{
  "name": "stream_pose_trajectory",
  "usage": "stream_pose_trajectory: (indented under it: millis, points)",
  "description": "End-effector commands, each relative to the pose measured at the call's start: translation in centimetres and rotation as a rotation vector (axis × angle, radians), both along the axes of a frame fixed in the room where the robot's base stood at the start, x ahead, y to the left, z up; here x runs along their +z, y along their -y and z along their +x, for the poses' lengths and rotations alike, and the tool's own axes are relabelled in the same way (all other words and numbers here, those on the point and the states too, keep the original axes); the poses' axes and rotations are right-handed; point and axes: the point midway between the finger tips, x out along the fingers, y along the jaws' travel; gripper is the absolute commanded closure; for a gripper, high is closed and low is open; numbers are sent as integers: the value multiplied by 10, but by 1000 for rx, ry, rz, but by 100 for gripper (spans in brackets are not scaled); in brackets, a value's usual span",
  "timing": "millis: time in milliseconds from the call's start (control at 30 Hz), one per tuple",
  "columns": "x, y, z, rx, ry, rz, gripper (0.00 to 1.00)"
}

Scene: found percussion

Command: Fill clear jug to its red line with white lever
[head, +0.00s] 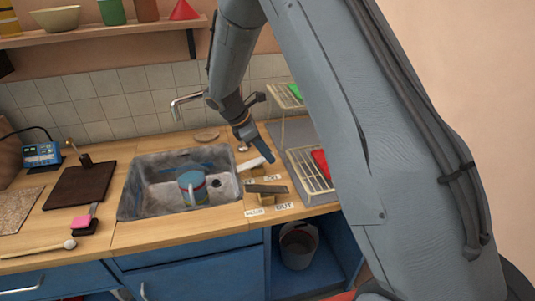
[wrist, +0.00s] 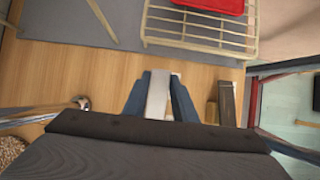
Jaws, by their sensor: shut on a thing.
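The clear jug (head: 192,189) stands upright in the sink, looks bluish and carries a red line near its top. How full it is I cannot tell. The white lever (head: 250,164) lies on the counter right of the sink, at the tip of my gripper (head: 265,152). In the wrist view the white lever (wrist: 157,97) sits between the two blue fingers of my gripper (wrist: 160,85), which is shut on it. The tap (head: 186,100) reaches over the back of the sink; no stream shows.
A dark lever (head: 267,189) on a wooden block stands just in front, with small labels nearby. A wire rack (head: 308,172) holding a red item is to the right. The sink (head: 130,202) is left. A dark board (head: 80,186) lies farther left.

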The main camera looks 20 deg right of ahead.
Motion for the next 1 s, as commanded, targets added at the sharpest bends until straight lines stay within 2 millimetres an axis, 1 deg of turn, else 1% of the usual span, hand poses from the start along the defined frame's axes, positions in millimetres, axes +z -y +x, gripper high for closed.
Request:
stream_pose_trajectory:
  millis: [133,167,233,267,533,633,767,1000]
  points:
    - [1,0,0,0,0,0,97]
    - [1,0,0,0,0,0,70]
    - [1,0,0,0,1,1,58]
    - [1,0,0,0,1,1,56]
    - [1,0,0,0,1,1,56]
    - [6,-3,1,1,3,2,56]
    - [21,-12,2,1,5,2,56]
    - [54,-31,2,0,4,2,56]
